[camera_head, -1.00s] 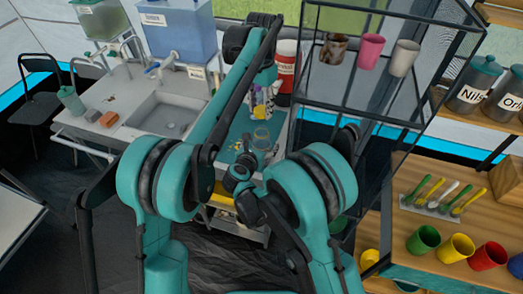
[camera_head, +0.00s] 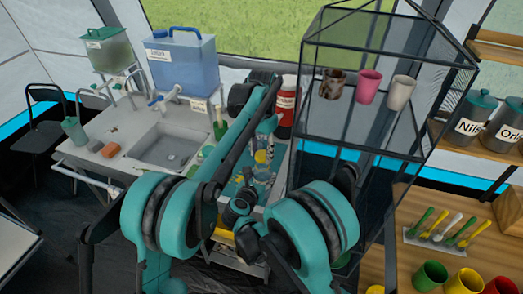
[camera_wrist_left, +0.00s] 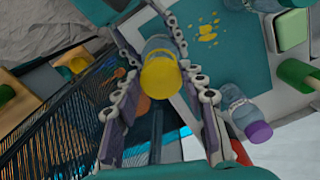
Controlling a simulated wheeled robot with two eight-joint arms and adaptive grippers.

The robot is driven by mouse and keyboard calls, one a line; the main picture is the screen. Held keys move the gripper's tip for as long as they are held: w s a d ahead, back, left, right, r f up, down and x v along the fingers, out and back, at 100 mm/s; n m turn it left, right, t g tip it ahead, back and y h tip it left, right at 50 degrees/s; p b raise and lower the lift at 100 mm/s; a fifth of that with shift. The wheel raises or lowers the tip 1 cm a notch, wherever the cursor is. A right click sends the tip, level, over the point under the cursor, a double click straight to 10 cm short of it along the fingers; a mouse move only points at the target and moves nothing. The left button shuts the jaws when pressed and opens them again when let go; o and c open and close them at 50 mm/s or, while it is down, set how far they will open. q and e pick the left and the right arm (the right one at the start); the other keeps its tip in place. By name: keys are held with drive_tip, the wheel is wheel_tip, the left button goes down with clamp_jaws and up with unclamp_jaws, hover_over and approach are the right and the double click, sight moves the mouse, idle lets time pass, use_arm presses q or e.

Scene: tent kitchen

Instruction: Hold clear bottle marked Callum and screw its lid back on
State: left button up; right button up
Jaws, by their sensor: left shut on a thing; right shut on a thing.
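In the left wrist view a clear bottle (camera_wrist_left: 158,44) with a yellow lid (camera_wrist_left: 160,76) at its near end lies between gripper fingers. My left gripper (camera_wrist_left: 160,80) is shut on the yellow lid, its fingers at the lid's sides. My right gripper (camera_wrist_left: 148,40), reaching in from the upper left, is shut on the bottle's clear body beyond it. I cannot tell whether the lid is fully seated, and no name is readable on the bottle. In the head view my arms largely hide both grippers.
A clear bottle with a purple lid (camera_wrist_left: 258,131) is right of the fingers in the left wrist view. A teal mat (camera_wrist_left: 232,62) with yellow bits lies below.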

sight(263, 153)
use_arm(q)
drive_tip(key=shift+f, duration=0.1)
idle(0.4)
drive_tip(key=shift+f, duration=0.75)
drive_tip(key=shift+f, duration=0.6)
drive_tip(key=m, duration=0.6)
drive_tip(key=shift+w+a+m, duration=0.1)
drive_tip(key=shift+m, duration=0.2)
drive_tip(key=m, duration=0.7)
drive_tip(key=shift+w, duration=0.2)
drive_tip(key=m, duration=0.7)
drive_tip(key=shift+w, duration=0.1)
drive_tip(key=m, duration=0.4)
drive_tip(key=shift+d+m, duration=0.2)
drive_tip(key=shift+m, duration=0.2)
drive_tip(key=m, duration=0.4)
